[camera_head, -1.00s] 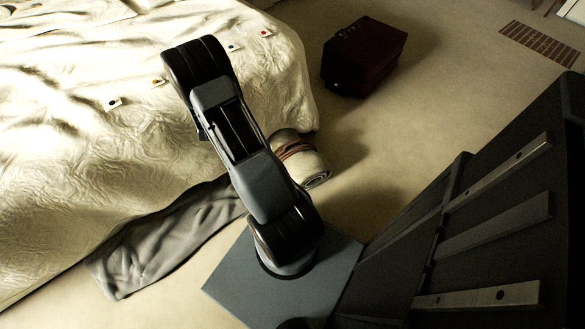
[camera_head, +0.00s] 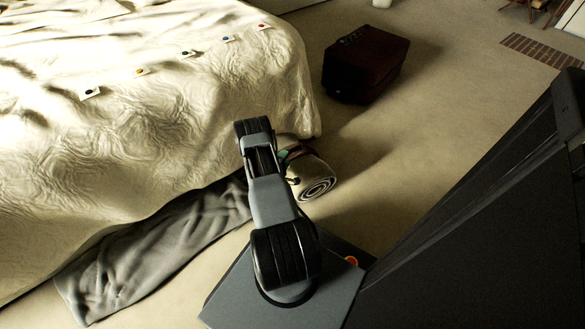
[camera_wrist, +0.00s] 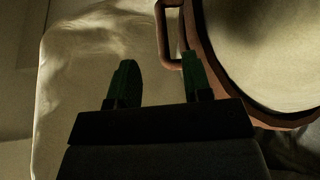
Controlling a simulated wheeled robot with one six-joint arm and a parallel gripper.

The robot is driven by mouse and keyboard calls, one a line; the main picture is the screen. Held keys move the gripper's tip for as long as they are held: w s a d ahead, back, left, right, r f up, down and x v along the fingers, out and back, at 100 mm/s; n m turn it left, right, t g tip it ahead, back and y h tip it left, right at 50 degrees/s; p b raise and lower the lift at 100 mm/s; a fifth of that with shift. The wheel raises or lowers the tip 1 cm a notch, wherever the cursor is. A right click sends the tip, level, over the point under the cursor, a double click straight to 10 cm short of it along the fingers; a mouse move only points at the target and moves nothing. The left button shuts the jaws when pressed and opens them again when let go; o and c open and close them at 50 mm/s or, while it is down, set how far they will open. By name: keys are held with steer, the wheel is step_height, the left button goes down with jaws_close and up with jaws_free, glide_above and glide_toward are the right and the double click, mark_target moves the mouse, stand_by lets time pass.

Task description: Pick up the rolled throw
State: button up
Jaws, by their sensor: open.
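The rolled throw (camera_head: 316,181) is a cream roll with a dark spiral at its end. It lies on the floor beside the bed, partly hidden by my arm. In the wrist view, a pale rounded surface with a brown band, apparently the throw (camera_wrist: 265,50), fills the upper right. A brown loop, like a strap handle (camera_wrist: 161,30), stands out from its left side. My gripper (camera_wrist: 157,75) is open, with green fingers apart and nothing held. The loop appears ahead of the gap, nearer the right finger; contact cannot be told. In the head view, my arm mostly hides the gripper.
The bed (camera_head: 150,130) with a cream quilt and several small cards fills the left. A grey cloth (camera_head: 150,255) lies along its foot. A dark red suitcase (camera_head: 365,65) stands farther back. Carpet (camera_head: 420,140) is clear right of the throw.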

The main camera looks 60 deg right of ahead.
mark_target(293, 147)
steer(key=shift+w+d+f+b, duration=0.1)
steer(key=shift+d+b, duration=0.1)
steer(key=shift+d, duration=0.5)
steer(key=shift+w+d+f+b, duration=0.1)
steer(key=shift+d+b, duration=0.05)
steer(key=shift+d, duration=0.55)
steer(key=d+b, duration=0.1)
steer(key=d, duration=0.1)
steer(key=d+b, duration=0.1)
steer(key=d, duration=0.1)
steer(key=shift+w+f+b, duration=0.1)
steer(key=shift+f+b, duration=0.25)
steer(key=shift+f, duration=0.05)
steer(key=shift+d, duration=0.55)
steer(key=shift+r, duration=0.1)
jaws_close()
steer(key=shift+w+r, duration=0.1)
